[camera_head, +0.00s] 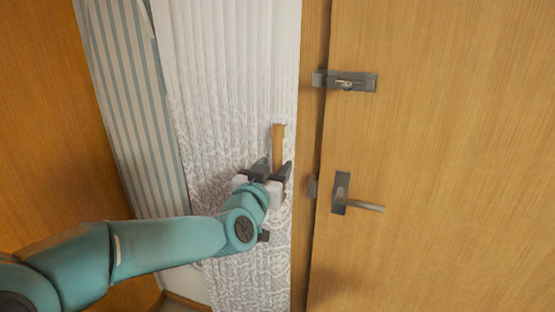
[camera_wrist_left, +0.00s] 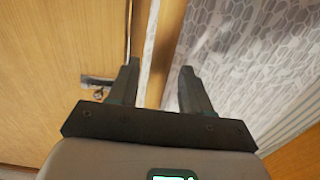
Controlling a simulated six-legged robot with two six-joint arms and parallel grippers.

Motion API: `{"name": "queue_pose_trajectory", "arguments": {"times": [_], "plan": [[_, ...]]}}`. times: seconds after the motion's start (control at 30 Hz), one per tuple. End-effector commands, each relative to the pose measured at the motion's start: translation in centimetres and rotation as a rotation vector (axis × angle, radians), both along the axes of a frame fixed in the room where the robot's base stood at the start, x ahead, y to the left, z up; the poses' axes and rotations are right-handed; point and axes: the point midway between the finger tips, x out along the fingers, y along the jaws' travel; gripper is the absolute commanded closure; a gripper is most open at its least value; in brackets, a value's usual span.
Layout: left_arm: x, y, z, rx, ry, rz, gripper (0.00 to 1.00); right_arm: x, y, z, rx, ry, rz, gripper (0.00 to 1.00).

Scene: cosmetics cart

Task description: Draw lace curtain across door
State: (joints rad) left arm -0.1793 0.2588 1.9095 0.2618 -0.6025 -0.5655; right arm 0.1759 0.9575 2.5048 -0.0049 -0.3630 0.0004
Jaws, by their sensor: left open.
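The white lace curtain (camera_head: 235,70) hangs in a narrow, pleated strip left of the wooden door (camera_head: 450,150). A vertical wooden handle (camera_head: 278,140) shows against its right side. My left gripper (camera_head: 275,168) is open at the lower part of this handle, one finger on each side; I cannot tell if they touch it. In the left wrist view, my open gripper (camera_wrist_left: 160,68) has a wooden strip between its fingers, with the patterned curtain (camera_wrist_left: 240,50) to the right. My right gripper is not in view.
The door carries a metal latch (camera_head: 345,81) and a lever handle (camera_head: 358,200) that sticks out right of my gripper. A blue-striped cloth (camera_head: 130,100) hangs left of the curtain, beside a wooden panel (camera_head: 45,110). The door face is otherwise clear.

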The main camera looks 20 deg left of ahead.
Motion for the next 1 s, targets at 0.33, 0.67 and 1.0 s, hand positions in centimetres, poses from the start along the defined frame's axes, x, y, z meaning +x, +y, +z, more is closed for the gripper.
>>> {"name": "queue_pose_trajectory", "arguments": {"times": [0.33,0.67,1.0], "plan": [[2.8,-0.1,0.0,0.0,0.001,-0.001,0.51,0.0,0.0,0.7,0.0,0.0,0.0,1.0],[2.8,-0.1,0.0,0.0,0.001,0.0,0.94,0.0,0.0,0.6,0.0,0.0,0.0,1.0],[2.7,-0.1,-0.1,0.0,0.001,0.0,1.0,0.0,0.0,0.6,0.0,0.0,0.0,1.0]]}}
